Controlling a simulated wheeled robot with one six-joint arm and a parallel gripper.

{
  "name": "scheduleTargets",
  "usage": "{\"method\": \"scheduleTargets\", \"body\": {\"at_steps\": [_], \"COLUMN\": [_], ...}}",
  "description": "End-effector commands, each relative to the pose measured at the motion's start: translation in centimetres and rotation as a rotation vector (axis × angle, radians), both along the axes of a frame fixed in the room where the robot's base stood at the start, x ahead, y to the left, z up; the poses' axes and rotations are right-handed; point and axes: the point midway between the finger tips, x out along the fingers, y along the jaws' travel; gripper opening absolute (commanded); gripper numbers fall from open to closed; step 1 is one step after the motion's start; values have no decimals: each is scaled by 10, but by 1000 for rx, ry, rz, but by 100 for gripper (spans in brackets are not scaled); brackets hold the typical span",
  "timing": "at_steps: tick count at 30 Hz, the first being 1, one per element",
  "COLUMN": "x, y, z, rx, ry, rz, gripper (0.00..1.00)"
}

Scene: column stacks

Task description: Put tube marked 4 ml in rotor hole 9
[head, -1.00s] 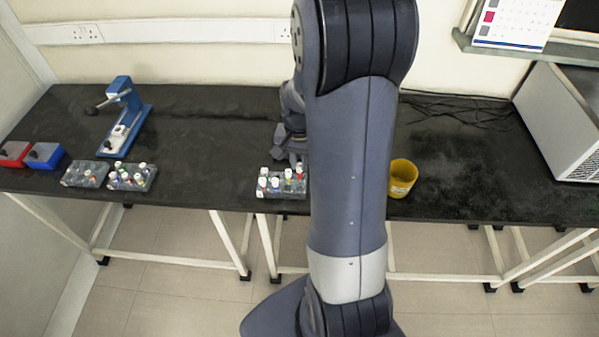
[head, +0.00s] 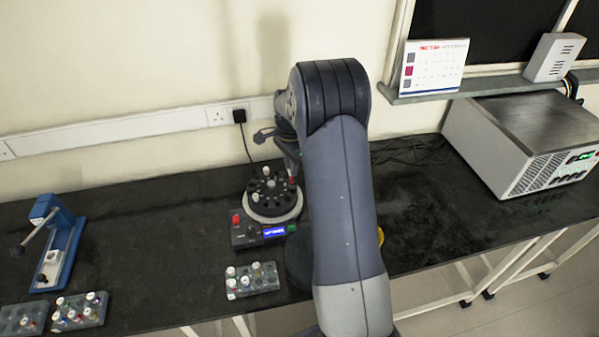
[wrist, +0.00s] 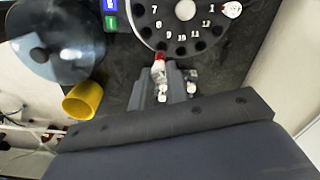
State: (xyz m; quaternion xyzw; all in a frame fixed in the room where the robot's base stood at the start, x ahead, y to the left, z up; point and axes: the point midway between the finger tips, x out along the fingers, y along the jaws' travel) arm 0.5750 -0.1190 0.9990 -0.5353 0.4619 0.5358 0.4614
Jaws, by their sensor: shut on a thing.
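My gripper (wrist: 168,84) is shut on a tube with a red part (wrist: 158,66), just outside the numbered edge of the black rotor (wrist: 180,22) in the wrist view. The tube's volume mark cannot be read. A white-capped tube (wrist: 231,9) sits in the rotor near number 1. In the head view, the rotor (head: 270,190) is on the bench, and the red of the held tube (head: 292,181) shows at its right edge. My arm hides most of the gripper there.
A tube rack (head: 252,281) with several white caps stands in front of the centrifuge's control panel (head: 262,234). More racks (head: 80,311) and a blue press (head: 62,245) are at left. A yellow cup (wrist: 82,100) and a clear round lid (wrist: 55,42) lie beside the rotor.

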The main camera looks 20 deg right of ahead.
Motion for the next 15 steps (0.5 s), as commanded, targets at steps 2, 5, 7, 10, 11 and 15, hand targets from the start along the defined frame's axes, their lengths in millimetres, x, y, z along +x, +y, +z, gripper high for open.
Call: {"method": "scheduleTargets", "body": {"at_steps": [2, 5, 7, 10, 11, 15], "x": [4, 4, 4, 4, 4, 4], "y": [1, 1, 1, 1, 1, 1], "z": [-1, -4, -8, -15, -17, -29], "rx": [0, 0, 0, 0, 0, 0], "ry": [0, 0, 0, 1, 1, 1], "rz": [-13, -19, -18, -18, -18, -17], "gripper": [0, 0, 0, 0, 0, 0]}}
